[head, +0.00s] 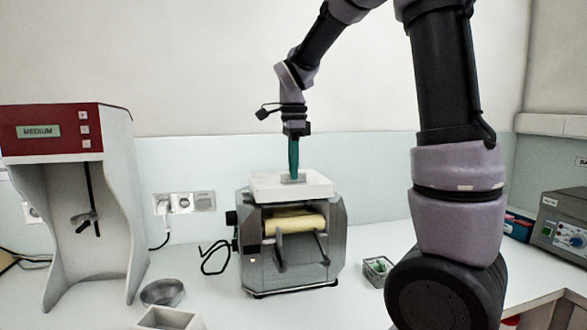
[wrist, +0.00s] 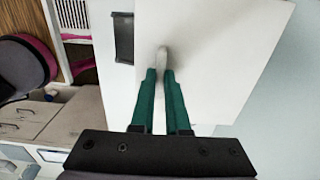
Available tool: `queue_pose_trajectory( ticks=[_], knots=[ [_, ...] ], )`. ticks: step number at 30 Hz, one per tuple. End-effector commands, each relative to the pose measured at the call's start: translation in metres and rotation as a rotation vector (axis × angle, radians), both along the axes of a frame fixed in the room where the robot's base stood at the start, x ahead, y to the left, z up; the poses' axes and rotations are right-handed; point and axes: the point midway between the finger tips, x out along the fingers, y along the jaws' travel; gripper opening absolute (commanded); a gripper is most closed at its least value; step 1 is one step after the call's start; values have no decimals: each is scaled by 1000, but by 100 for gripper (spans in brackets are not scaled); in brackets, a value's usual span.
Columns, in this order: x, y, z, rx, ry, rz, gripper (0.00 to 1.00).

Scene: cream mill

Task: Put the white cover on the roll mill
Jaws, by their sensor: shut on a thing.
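The white cover (head: 265,187) is a flat white slab at the top of the roll mill (head: 293,245) in the head view. The mill is a grey machine with cream-coloured rollers at its front. My gripper (head: 292,177) points down at the cover from above, its green fingers shut on the cover's handle. In the wrist view the fingers (wrist: 164,72) close on a small pale handle on the cover (wrist: 215,60), which fills much of the picture. Whether the cover rests fully on the mill or hovers just above it, I cannot tell.
A red-topped mixer (head: 60,135) stands at the left. A metal bowl (head: 162,292) and a white box (head: 168,318) are at the front left. A small basket (head: 377,269) sits right of the mill. A grey instrument (head: 566,228) is at the far right.

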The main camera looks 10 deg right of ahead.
Motion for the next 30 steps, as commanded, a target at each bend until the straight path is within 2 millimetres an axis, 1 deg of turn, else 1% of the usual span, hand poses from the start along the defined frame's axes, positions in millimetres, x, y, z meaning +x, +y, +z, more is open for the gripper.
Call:
queue_pose_trajectory(
  ticks=[19, 30],
  knots=[
    [0, 0, -3, 0, 0, 0, 0],
    [0, 0, -9, 0, 0, 0, 0]
  ],
)
